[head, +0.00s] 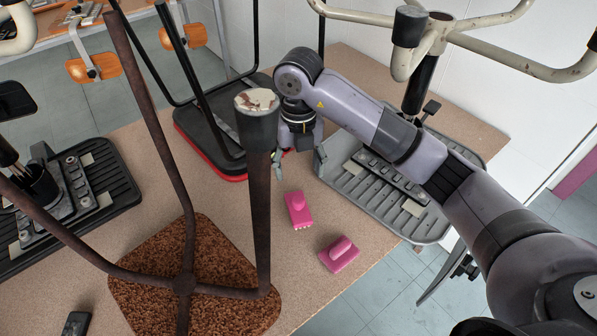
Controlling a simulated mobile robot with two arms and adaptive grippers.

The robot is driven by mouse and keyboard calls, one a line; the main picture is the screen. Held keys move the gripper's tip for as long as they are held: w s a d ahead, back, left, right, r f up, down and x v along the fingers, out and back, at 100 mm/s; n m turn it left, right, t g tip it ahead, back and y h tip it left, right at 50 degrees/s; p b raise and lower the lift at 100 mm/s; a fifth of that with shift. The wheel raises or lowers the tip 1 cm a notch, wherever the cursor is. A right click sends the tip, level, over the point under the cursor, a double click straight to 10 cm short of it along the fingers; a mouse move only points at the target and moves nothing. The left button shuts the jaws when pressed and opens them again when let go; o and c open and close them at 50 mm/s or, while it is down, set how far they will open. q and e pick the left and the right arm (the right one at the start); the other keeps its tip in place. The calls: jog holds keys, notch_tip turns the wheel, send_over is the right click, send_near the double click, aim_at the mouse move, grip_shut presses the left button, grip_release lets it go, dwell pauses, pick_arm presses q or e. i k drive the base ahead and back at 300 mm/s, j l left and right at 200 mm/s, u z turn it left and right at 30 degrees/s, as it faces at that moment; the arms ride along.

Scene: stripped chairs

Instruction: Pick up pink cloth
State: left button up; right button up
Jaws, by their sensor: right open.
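Two pink pieces lie on the speckled brown tabletop (345,285); I see no flat cloth. One pink piece (298,210) is near the middle, with a raised rounded grip and small pale bits along its lower edge. The other pink piece (340,254) lies to its lower right, also with a raised grip. They are apart. My right gripper (279,165) is open, beyond and above the nearer-to-middle piece, touching neither piece. It is small in view and partly hidden by its own wrist and a chair post. My left gripper is not in view.
An upturned chair frame with rusty legs (262,200) and a brown seat (215,255) fills the left front. A grey chair base (340,185) stands right of my gripper, a black and red one (185,125) left. Bare tabletop surrounds the pink pieces; the edge is lower right.

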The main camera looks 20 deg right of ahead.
aim_at(340, 252)
jog(key=k, duration=1.5)
